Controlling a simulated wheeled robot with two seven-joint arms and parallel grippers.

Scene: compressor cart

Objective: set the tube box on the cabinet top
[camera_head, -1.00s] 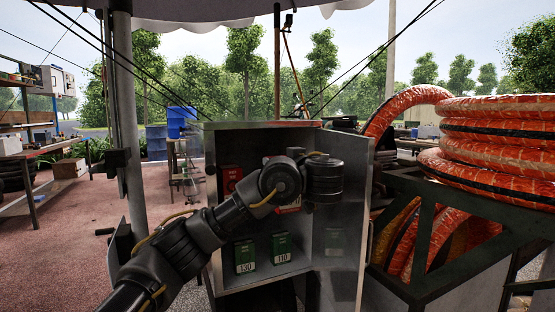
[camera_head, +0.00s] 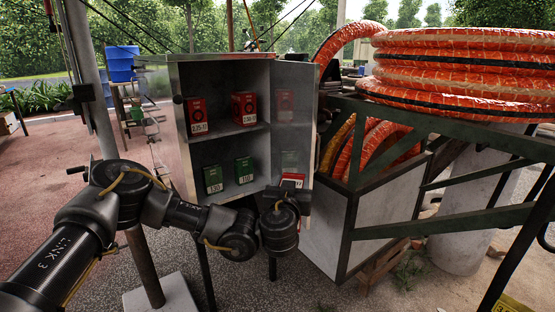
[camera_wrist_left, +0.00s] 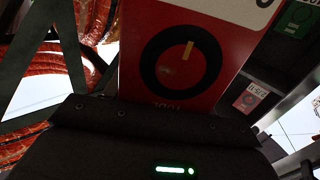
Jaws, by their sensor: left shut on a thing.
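The tube box (camera_head: 292,181) is red with a white label; its top edge shows just above my left wrist, in front of the cabinet's lower right. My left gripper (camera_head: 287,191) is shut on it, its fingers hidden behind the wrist. In the left wrist view the tube box (camera_wrist_left: 185,62) shows a large black ring with a yellow mark, close in front of the gripper body (camera_wrist_left: 150,140). The grey cabinet (camera_head: 173,130) stands open behind, and its flat top (camera_head: 218,57) looks bare. My right gripper is out of view.
Two red boxes (camera_head: 195,115) (camera_head: 243,107) stand on the upper shelf and two green boxes (camera_head: 213,179) (camera_head: 244,170) below. The open cabinet door (camera_head: 296,120) is on the right. A metal-framed bin (camera_head: 330,222) with orange hoses (camera_head: 455,80) stands right of it.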

